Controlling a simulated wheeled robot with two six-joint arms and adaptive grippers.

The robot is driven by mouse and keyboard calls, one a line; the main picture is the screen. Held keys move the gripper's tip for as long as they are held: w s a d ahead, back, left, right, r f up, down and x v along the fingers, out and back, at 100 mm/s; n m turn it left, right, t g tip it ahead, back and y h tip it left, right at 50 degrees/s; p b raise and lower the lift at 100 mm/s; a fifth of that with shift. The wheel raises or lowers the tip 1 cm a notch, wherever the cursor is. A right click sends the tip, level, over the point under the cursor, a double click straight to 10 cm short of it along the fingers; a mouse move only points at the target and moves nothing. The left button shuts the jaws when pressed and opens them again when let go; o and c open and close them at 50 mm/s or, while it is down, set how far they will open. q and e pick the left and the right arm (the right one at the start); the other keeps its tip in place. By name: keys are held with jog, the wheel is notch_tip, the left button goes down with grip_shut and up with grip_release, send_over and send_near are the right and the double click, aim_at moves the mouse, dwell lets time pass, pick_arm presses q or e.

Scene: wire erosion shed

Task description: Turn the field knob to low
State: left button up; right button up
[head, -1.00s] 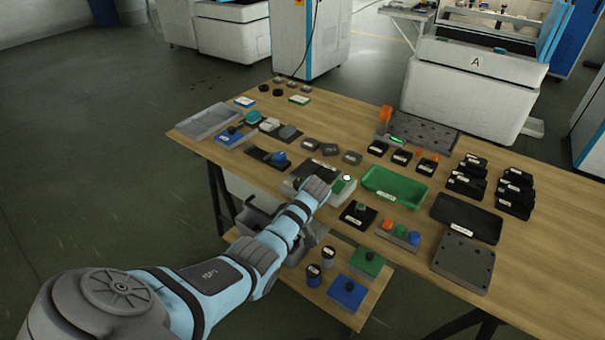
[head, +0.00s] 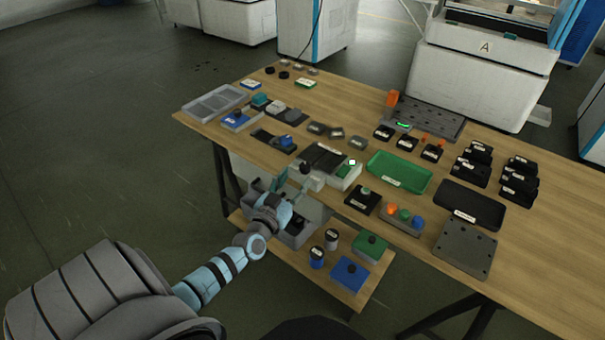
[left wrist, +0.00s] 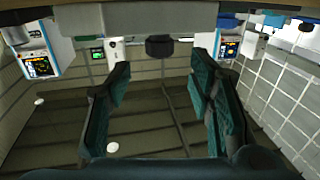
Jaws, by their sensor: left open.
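A bench unit (head: 322,155) with a dark top, a pale front and a small lit green display (head: 346,170) stands at the table's near edge. A dark round knob (head: 305,168) sits at its front left; I take it for the field knob, but its markings are too small to read. My left gripper (head: 291,186) is open and empty, just short of the knob in the head view. In the left wrist view a dark knob (left wrist: 160,46) shows beyond and between the parted teal fingers (left wrist: 160,80), apart from both. My right gripper is not in view.
A green tray (head: 399,172) stands right of the unit, with a black knob box (head: 362,200) in front. A blue knob block (head: 286,143) lies to the left. Below the table edge are a grey bin (head: 303,228) and a low shelf (head: 318,278) with blocks.

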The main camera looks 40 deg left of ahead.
aim_at(305, 170)
pick_arm(q)
jog(key=x, duration=0.1)
jog(key=b+x, duration=0.1)
jog(key=x, duration=0.3)
jog(key=shift+f+b, duration=0.3)
jog(key=shift+b, duration=0.1)
jog(key=shift+w+a+r, duration=0.1)
jog(key=shift+w+r, duration=0.1)
jog(key=shift+w, duration=0.15)
jog(key=shift+c, duration=0.6)
jog(key=c, duration=1)
jog(key=n+y+p, duration=0.1)
jog(key=p, duration=0.1)
jog(key=n+g+y+p, duration=0.1)
jog(key=p, duration=0.1)
jog(key=r+y+p, duration=0.1)
jog(key=p, duration=0.1)
jog(key=shift+w+d+n+y+p, duration=0.1)
jog(key=shift+d+n+y+p, duration=0.2)
jog(key=shift+n+y+p, duration=0.1)
grip_shut()
jog(key=shift+w+f+n+g+y, duration=0.1)
jog(key=shift+f+n+g+y, duration=0.25)
jog(key=shift+n+g+y, duration=0.6)
jog(key=shift+f+y, duration=0.1)
jog(key=shift+y, duration=0.25)
jog(key=o, duration=1.1)
grip_release()
